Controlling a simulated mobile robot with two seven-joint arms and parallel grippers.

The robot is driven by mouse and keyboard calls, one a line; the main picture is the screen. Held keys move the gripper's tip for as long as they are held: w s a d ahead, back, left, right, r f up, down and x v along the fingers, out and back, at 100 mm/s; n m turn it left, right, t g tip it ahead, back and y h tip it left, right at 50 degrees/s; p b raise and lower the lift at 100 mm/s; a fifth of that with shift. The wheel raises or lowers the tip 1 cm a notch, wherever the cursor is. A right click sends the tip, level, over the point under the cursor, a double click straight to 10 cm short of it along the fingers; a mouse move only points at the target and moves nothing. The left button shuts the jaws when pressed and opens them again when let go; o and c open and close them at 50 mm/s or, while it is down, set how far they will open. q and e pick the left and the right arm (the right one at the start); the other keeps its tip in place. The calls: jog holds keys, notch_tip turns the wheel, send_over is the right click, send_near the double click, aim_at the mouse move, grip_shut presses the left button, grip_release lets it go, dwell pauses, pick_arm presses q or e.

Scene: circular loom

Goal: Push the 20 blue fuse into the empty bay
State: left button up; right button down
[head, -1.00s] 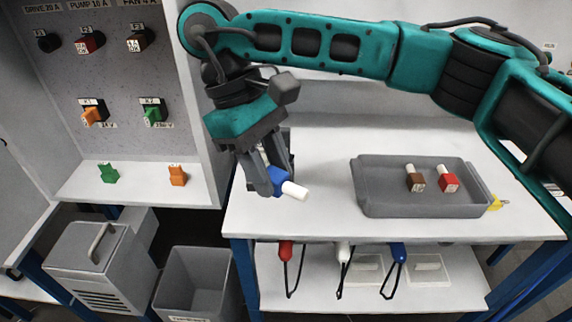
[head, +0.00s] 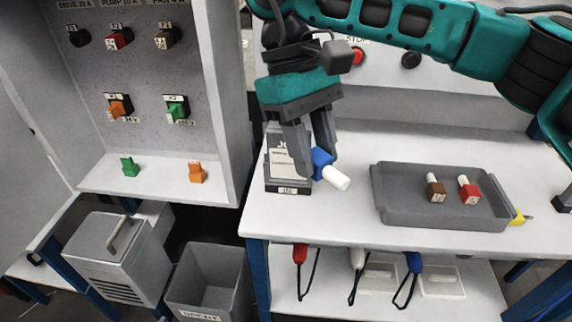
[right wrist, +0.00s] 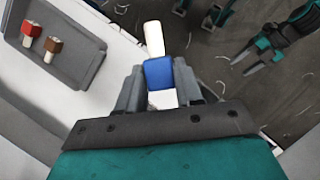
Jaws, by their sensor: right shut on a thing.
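The blue fuse (head: 321,160) has a blue body and a white cylindrical end, which points down and to the right in the head view. My right gripper (head: 318,172) is shut on its blue body and holds it above the left part of the workbench. In the right wrist view the fuse (right wrist: 159,73) sits between the fingers. The empty bay is the dark round socket (head: 79,50) under the DRIVE 20 A label, at the cabinet's upper left, far from the gripper. My left gripper (right wrist: 247,60) shows small in the right wrist view; its jaw state is unclear.
A grey tray (head: 385,210) on the workbench holds a brown fuse (head: 435,189) and a red fuse (head: 468,190). A grey labelled device (head: 280,165) stands behind the right gripper. Green (head: 130,167) and orange (head: 196,173) pieces rest on the cabinet ledge. A bin (head: 208,290) stands below.

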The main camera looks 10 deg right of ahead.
jog(key=shift+s+d+r+m+y, duration=0.15)
jog(key=shift+d+r+m, duration=0.3)
jog(key=shift+r, duration=0.1)
jog(key=shift+s+d+r+m+y, duration=0.15)
jog(key=shift+d+r+m, duration=0.2)
jog(key=shift+r+m, duration=0.15)
jog(key=w+a+m+y, duration=0.1)
jog(key=w+a+m, duration=0.3)
jog(key=a, duration=0.6)
jog(key=shift+w+g+y, duration=0.3)
jog(key=shift+y, duration=0.1)
jog(key=shift+d+m, duration=0.1)
jog(key=shift+m, duration=0.15)
